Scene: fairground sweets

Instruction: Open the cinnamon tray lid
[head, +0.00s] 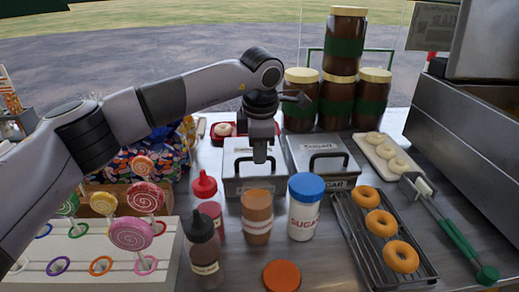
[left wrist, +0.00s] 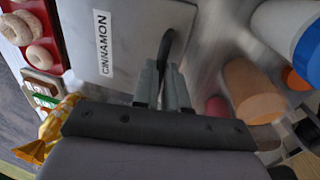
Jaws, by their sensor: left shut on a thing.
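The cinnamon tray (head: 235,187) is a grey metal box in the middle of the counter, left of the sugar tray (head: 342,172). Its metal lid (head: 233,146) looks down on the tray; my arm partly hides it. In the left wrist view the lid (left wrist: 140,25) bears a white CINNAMON label (left wrist: 103,45) and a black handle (left wrist: 167,46). My left gripper (head: 260,155) points down over the lid. In the left wrist view its fingers (left wrist: 163,75) are shut on the handle. My right gripper is not in view.
In front stand a red bottle (head: 207,195), a dark bottle (head: 203,255), a brown shaker (head: 257,217) and a blue-capped sugar shaker (head: 304,208). Donuts lie on a rack (head: 350,232) at right. Brown jars (head: 300,103) stand behind. Lollipops (head: 131,233) stand at left.

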